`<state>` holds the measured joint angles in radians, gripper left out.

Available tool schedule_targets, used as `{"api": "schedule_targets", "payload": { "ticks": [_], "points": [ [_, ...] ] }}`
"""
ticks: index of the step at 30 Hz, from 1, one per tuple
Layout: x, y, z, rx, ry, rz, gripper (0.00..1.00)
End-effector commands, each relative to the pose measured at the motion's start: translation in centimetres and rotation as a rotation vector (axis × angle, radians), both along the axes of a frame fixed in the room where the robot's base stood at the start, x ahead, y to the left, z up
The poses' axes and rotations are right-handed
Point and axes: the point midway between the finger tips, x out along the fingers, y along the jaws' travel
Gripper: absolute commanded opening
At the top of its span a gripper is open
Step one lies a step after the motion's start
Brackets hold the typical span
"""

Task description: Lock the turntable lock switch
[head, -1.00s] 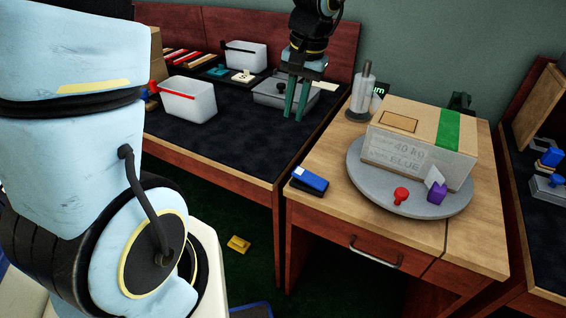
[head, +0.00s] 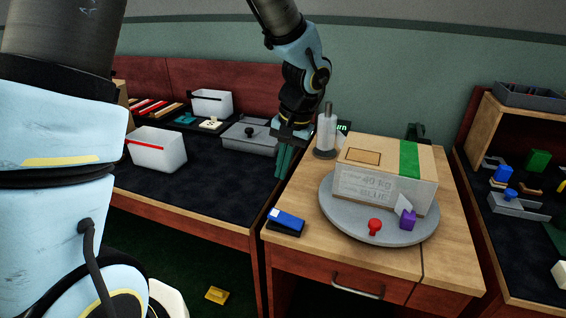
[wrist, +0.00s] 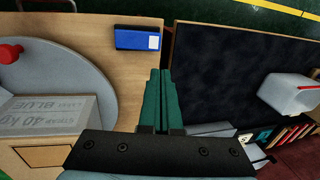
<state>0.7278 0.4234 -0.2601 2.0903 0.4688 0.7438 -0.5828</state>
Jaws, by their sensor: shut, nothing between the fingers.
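A grey round turntable (head: 335,222) lies on the wooden table and carries a cardboard box (head: 388,158). A blue-topped rocker device with a dark base (head: 286,222) sits at the table's front left corner; it also shows in the wrist view (wrist: 138,38) with a white patch at one end. It looks like the lock switch, but no label is readable. My gripper (head: 281,172) is shut and empty, pointing down near the left edge of the wooden table, behind and apart from the blue device. Its green fingers (wrist: 160,78) are together in the wrist view.
Bare wood surrounds the blue device.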

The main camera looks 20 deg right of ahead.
Motion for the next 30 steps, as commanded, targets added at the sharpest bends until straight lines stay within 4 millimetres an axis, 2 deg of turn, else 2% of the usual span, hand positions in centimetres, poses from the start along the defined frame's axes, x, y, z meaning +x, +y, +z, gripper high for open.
{"api": "schedule_targets", "payload": {
  "ticks": [6, 15, 21, 30],
  "points": [
    [0.6, 0.8, -4.6, 0.004, 0.005, -0.002, 0.0],
    [1.2, 1.4, -8.8, 0.001, 0.002, -0.001, 0.0],
    [1.4, 1.5, -9.6, 0.0, 0.0, -0.001, 0.0],
    [1.4, 1.5, -9.6, -0.001, 0.001, 0.0, 0.0]
  ]
}}
